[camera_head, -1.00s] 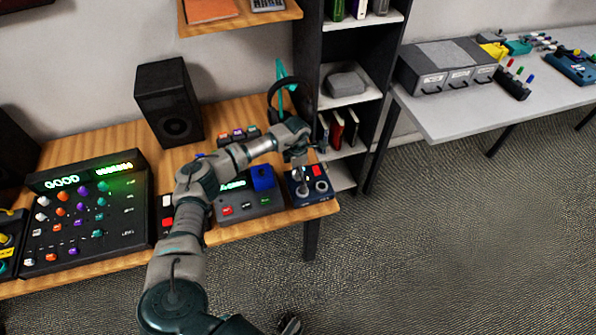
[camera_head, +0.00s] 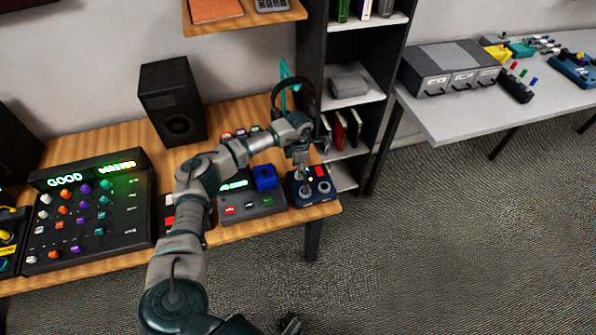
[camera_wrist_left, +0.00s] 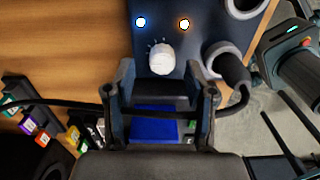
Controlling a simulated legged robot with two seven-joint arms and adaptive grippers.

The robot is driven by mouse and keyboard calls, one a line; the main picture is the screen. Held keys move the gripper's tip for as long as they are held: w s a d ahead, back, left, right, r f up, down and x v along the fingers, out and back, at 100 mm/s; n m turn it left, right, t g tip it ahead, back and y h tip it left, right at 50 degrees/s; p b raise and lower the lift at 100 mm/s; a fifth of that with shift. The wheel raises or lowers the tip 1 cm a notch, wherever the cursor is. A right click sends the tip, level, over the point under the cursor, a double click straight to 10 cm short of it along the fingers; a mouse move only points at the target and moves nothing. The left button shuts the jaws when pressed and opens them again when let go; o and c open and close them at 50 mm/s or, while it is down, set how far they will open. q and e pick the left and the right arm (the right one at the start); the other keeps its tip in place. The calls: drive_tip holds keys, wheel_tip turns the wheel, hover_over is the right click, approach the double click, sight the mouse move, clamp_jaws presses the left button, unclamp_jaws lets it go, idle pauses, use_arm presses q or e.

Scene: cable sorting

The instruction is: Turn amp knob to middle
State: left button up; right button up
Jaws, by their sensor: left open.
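The amp (camera_head: 325,189) is a small dark blue box at the right front corner of the wooden table. In the left wrist view, its top panel (camera_wrist_left: 190,40) carries a white round knob (camera_wrist_left: 162,59), a white-blue light and an orange light. My left gripper (camera_head: 303,172) is over the amp, pointing down. In the left wrist view the open fingers (camera_wrist_left: 162,78) lie either side of the picture's middle, with the knob just past the fingertips, in line with the gap. I cannot tell whether they touch it. My right gripper is not clearly seen.
A grey device (camera_head: 248,203) with a blue block (camera_head: 264,178) stands left of the amp. A mixer (camera_head: 90,215) and black speaker (camera_head: 172,100) are further left. Headphones (camera_head: 277,98) stand behind. A shelf (camera_head: 350,92) rises behind the right end of the table.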

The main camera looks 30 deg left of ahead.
use_arm(q)
wheel_tip(320, 180, up, 10)
drive_tip(key=shift+a+f, duration=0.15)
idle(0.5)
